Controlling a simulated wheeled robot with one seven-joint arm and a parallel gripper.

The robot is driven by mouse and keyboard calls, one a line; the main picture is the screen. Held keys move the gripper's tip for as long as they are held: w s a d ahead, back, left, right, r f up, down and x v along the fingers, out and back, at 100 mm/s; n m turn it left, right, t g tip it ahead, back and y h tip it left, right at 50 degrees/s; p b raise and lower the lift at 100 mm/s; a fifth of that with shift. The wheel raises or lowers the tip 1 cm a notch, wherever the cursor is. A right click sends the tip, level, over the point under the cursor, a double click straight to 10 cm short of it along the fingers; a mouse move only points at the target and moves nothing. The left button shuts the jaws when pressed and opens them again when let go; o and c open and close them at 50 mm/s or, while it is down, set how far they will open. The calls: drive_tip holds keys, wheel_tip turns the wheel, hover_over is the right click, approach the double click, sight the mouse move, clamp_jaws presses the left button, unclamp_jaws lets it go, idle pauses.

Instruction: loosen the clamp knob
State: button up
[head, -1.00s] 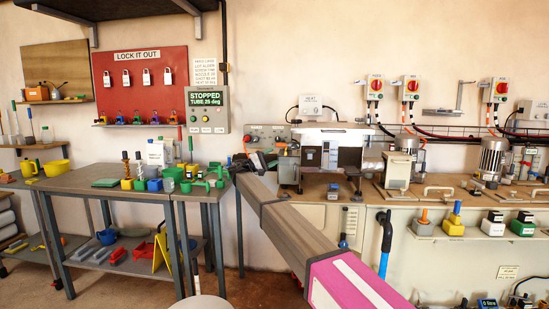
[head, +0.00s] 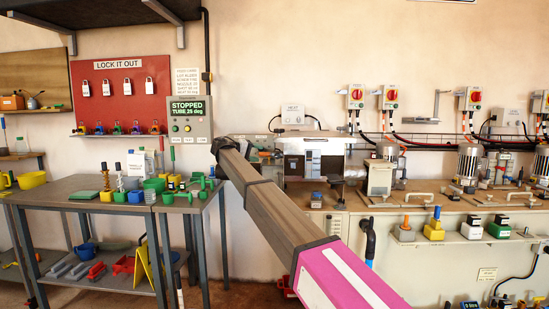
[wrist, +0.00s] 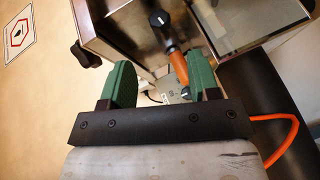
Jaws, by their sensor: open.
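In the wrist view my gripper (wrist: 160,64) is open, its two green fingers apart with nothing held between them. Beyond the fingers is a metal-walled machine. A round black knob (wrist: 158,19) with a white mark sits on it, ahead of the gap. A dark lobed knob (wrist: 85,52) sticks out at the left, outside the left finger. An orange handle (wrist: 180,70) shows close to the right finger. I cannot tell for certain which is the clamp knob. In the head view my arm reaches toward the machine (head: 312,145), and my gripper cannot be made out.
A grey machine bench (head: 345,225) runs along the right, with several coloured blocks on its front ledge. A steel table (head: 75,190) with green and yellow parts stands left. A control box (head: 190,120) reading STOPPED hangs on the wall. An orange cable (wrist: 275,120) loops beside my gripper.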

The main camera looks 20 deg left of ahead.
sight(278, 156)
drive_tip(key=x, duration=0.9)
drive_tip(key=shift+w+d, duration=0.2)
drive_tip(key=c, duration=0.9)
